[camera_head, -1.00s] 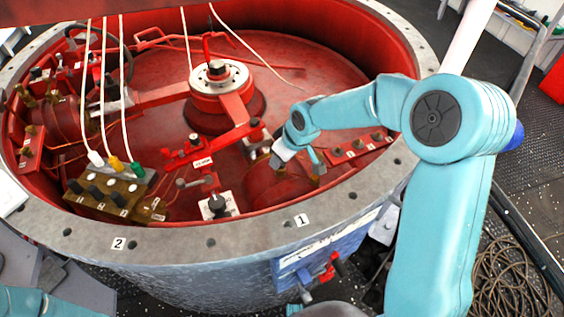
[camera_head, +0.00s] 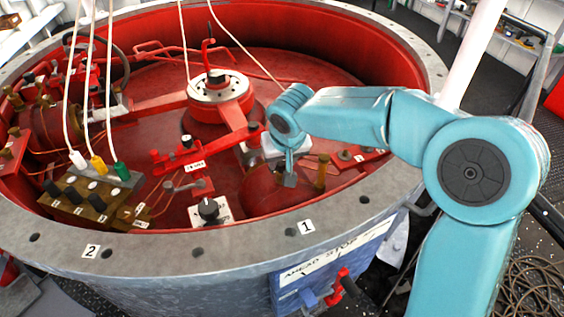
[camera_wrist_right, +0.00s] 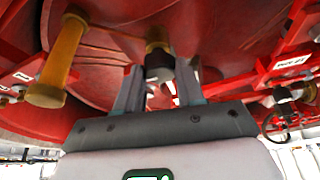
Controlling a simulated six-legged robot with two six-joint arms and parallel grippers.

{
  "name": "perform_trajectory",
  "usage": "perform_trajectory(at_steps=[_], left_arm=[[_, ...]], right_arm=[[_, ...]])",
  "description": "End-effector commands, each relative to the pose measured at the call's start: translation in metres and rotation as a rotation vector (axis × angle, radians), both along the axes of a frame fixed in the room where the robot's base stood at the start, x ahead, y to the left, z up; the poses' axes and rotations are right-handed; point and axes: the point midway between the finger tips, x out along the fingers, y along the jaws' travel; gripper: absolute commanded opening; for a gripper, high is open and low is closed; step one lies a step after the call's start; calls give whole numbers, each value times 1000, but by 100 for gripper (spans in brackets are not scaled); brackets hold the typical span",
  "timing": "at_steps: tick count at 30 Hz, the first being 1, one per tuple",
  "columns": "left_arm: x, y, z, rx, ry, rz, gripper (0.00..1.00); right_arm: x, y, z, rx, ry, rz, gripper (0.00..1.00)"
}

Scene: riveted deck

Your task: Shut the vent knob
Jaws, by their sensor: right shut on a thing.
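My right gripper (camera_head: 289,181) points down inside the red well, right of centre, in the head view. In the wrist view its two grey fingers (camera_wrist_right: 157,90) stand on either side of a small brass knob with a black cap (camera_wrist_right: 159,66) and are shut on it. In the head view the gripper hides this knob. I cannot read a label that confirms it as the vent knob. A black knob on a white plate (camera_head: 209,209) stands apart, left of the gripper. My left gripper is out of view.
A brass post (camera_head: 322,171) stands close right of the gripper; it also shows in the wrist view (camera_wrist_right: 55,68). A grey bolted rim (camera_head: 250,239) surrounds the well. White cables (camera_head: 108,80) hang at the left over a block of connectors (camera_head: 95,190). A central hub (camera_head: 218,87) rises behind.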

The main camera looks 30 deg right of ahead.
Motion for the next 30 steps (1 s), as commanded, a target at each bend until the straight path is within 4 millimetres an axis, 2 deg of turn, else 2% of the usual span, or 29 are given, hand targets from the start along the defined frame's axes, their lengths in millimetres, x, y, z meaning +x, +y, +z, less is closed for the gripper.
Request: perform_trajectory(at_steps=[13,14,15,25,30], left_arm=[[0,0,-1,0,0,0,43],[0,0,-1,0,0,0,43],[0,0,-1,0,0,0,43],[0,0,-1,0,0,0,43],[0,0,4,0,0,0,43]], right_arm=[[-1,0,0,1,4,-11,7],[-1,0,0,1,4,-11,47],[-1,0,0,1,4,-11,60],[-1,0,2,1,1,-9,62],[-8,2,24,0,-3,-8,62]])
